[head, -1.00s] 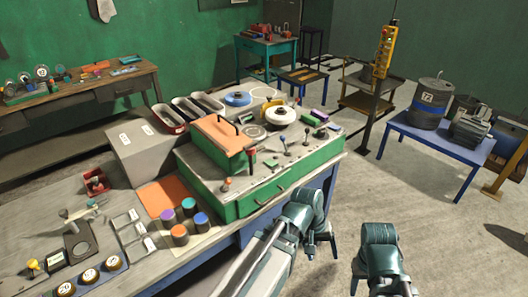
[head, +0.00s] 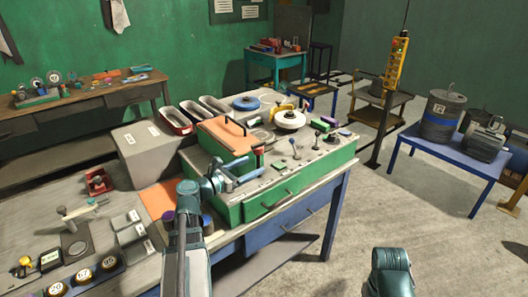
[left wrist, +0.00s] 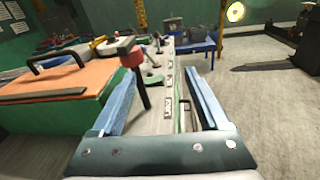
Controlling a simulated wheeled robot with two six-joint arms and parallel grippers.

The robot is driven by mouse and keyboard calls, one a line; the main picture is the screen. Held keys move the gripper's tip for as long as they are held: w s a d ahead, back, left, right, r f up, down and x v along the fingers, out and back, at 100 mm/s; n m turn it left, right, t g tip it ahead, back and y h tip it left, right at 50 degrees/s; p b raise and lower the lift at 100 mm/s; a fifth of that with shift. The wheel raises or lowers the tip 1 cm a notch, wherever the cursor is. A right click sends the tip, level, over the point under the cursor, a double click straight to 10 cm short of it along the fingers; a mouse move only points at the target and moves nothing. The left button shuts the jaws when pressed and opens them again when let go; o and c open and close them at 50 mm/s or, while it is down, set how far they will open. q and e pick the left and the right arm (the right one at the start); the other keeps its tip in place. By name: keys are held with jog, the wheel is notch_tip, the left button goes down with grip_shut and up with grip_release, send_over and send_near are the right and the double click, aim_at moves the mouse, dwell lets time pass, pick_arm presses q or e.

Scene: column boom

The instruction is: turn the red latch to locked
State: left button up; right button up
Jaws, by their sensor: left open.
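The red latch (left wrist: 131,57) has a red block on a dark stem and stands upright on the green-sided console (head: 310,165). In the head view the latch (head: 258,150) is right at my left fingertips, partly hidden by them. My left gripper (head: 255,165) is open. In the left wrist view its two blue fingers (left wrist: 155,78) point forward, and the latch's stem shows between them, close to the left finger. I cannot tell whether it touches. The latch's base and any lock marking are hidden. Only part of my right arm shows at the bottom; its gripper is out of view.
An orange lid with a black handle (head: 222,133) lies just left of the latch. Several small levers (head: 294,147) stand on the console to its right. Behind are a white round part (head: 290,119) and trays (head: 172,121).

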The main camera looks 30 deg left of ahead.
pick_arm(q)
jog(key=s+a+r+n+t+y, duration=0.1)
jog(key=a+n+y, duration=0.1)
jog(key=a+n, duration=0.15)
jog(key=shift+m, duration=0.45)
jog(key=w, duration=0.4)
jog(key=w+d, duration=0.1)
jog(key=w, duration=0.4)
jog(key=w+d, duration=0.1)
jog(key=w, duration=0.3)
jog(key=shift+w+r, duration=0.1)
jog(key=shift+w, duration=0.1)
grip_shut()
